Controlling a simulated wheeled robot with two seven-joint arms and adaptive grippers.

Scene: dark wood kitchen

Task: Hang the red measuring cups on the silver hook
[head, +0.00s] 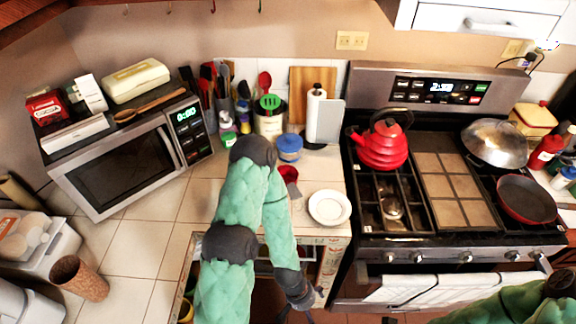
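A red measuring cup (289,174) lies on the tiled counter, just right of my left arm. The arm partly covers it, and I cannot tell whether more cups are with it. Small hooks hang along the top edge, cut off by the frame; a greyish one (126,8) is at the left, and others look red or green. My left gripper (300,314) points down at the bottom edge, in front of the counter and away from the cup. Its fingertips are cut off, so its opening is unclear. My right arm shows at the bottom right; its gripper is out of view.
A white plate (329,207) and a blue-lidded jar (289,148) stand near the cup. A microwave (130,160) is at the left. The stove (440,240) with a red kettle (382,142) is at the right.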

